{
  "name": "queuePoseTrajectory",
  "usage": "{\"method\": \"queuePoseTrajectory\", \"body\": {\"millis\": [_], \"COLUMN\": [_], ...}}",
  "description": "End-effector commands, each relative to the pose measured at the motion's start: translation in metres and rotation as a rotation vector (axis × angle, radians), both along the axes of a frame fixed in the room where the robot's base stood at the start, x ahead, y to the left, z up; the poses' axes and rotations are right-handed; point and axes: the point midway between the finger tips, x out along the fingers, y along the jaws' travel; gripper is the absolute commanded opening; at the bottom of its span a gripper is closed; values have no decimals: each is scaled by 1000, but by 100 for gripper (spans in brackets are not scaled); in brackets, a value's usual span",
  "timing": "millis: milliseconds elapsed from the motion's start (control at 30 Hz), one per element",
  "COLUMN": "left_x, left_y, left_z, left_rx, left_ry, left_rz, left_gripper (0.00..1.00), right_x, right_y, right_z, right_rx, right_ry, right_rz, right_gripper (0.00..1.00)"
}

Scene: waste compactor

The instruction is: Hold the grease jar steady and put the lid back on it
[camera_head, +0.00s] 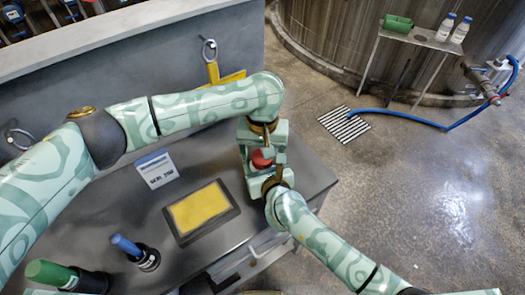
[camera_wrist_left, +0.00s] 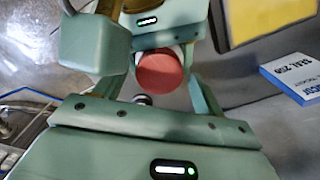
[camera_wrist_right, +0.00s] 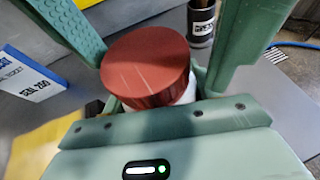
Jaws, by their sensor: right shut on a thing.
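The red lid (camera_head: 262,158) sits on top of the white grease jar, whose body shows below it in the right wrist view (camera_wrist_right: 187,95). The lid also shows in the left wrist view (camera_wrist_left: 160,70). I cannot tell whether it is fully seated. My right gripper (camera_head: 270,172) is shut on the jar, with a finger on each side in the right wrist view. My left gripper (camera_head: 259,150) faces it from the far side. Its fingers are apart around the lid, with small gaps at the sides. The arms hide most of the jar in the head view.
On the grey bench lie a yellow pad in a dark tray (camera_head: 181,238) and a white-and-blue card (camera_head: 157,170).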

Motion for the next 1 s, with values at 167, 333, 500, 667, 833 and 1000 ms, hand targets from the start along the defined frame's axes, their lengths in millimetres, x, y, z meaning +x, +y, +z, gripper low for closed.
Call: {"method": "queuePoseTrajectory", "body": {"millis": [167,333,500,667,833,1000], "left_x": [0,0,0,0,0,1], "left_y": [-1,-1,-1,-1,-1,-1], "left_z": [6,29,44,45,47,68], "left_rx": [-4,-3,-3,-2,-2,-2], "left_ry": [0,-2,1,1,0,-3], "left_rz": [-2,-2,-1,0,10,173], "left_gripper": [71,71,71,71,67,67], "right_x": [0,0,0,0,0,0], "right_y": [1,0,0,0,0,0], "right_z": [1,1,1,1,1,1], "right_rx": [1,1,1,1,1,1], "right_ry": [-2,-2,-2,-2,-2,-2], "right_rz": [1,1,1,1,1,1], "right_gripper": [0,0,0,0,0,0]}}
